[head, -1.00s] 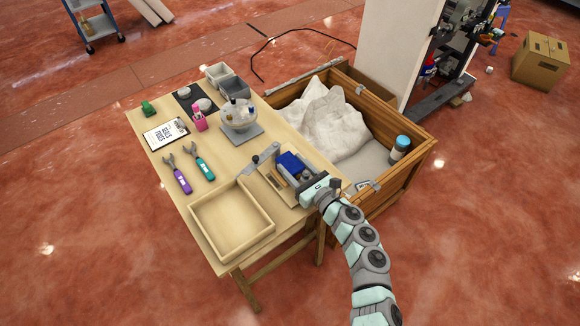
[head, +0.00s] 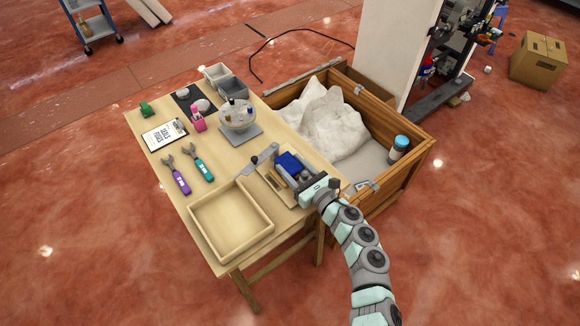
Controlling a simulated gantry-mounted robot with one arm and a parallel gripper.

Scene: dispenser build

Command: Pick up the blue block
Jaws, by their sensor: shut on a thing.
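The blue block (head: 289,161) is at the right side of the wooden table, above or on a small wooden board (head: 270,178). My gripper (head: 294,171) reaches in from the lower right and is shut on the blue block. Its fingers cover the near part of the block. I cannot tell whether the block touches what lies under it.
An empty wooden tray (head: 232,220) is at the table's front. A round stand (head: 239,115), two wrenches (head: 188,168), a clipboard (head: 164,134) and grey bins (head: 233,88) are further left and back. A wooden crate (head: 405,180) with a white sack (head: 323,118) adjoins the table's right.

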